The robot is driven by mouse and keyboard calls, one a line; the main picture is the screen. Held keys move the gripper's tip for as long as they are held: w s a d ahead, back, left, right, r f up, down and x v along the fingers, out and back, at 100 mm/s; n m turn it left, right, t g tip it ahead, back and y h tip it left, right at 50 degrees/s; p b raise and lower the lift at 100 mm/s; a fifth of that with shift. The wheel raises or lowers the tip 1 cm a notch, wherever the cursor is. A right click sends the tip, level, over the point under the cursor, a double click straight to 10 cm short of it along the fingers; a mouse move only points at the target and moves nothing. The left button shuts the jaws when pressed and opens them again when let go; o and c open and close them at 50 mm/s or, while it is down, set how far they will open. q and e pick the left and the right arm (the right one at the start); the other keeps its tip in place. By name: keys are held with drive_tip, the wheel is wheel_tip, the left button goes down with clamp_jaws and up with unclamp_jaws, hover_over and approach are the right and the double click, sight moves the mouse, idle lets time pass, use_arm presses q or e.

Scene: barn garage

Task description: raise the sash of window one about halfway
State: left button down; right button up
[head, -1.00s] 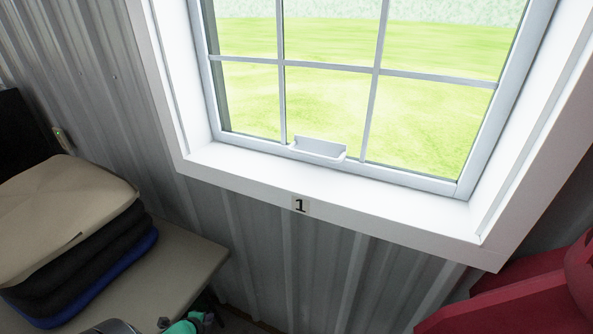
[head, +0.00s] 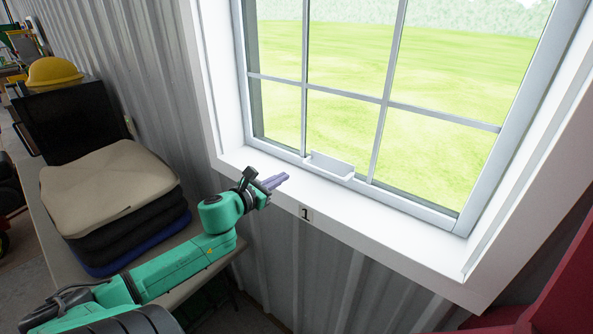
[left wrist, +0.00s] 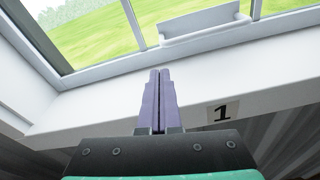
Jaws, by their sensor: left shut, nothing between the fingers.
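Window one is a white-framed window with its sash (head: 275,150) down on the sill (head: 385,226). A label "1" (head: 305,214) is on the frame's face below the sill. A white lift handle (head: 330,166) sticks out from the sash's bottom rail; it also shows in the left wrist view (left wrist: 198,36). My left gripper (head: 284,179) is shut and empty. It is in front of the sill, to the left of the handle and apart from it. In the left wrist view its purple fingers (left wrist: 159,76) are together and point toward the window. My right gripper is not in view.
A red object (head: 555,290) stands at the lower right, near the window frame.

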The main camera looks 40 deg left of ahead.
use_arm(q)
drive_tip(key=w, duration=0.3)
drive_tip(key=shift+w+a+f, duration=0.15)
drive_tip(key=shift+w+a, duration=0.05)
drive_tip(key=w, duration=0.1)
drive_tip(key=w+p, duration=0.1)
drive_tip(key=shift+w+d, duration=0.3)
drive_tip(key=shift+d, duration=0.1)
drive_tip(key=shift+w+f, duration=0.1)
drive_tip(key=shift+w, duration=0.25)
drive_tip(key=shift+w+f, duration=0.1)
drive_tip(key=shift+w, duration=0.1)
drive_tip(key=shift+a+f, duration=0.2)
drive_tip(key=shift+a, duration=0.05)
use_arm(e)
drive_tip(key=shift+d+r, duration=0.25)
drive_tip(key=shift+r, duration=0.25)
use_arm(q)
drive_tip(key=shift+d+r, duration=0.1)
drive_tip(key=shift+r, duration=0.05)
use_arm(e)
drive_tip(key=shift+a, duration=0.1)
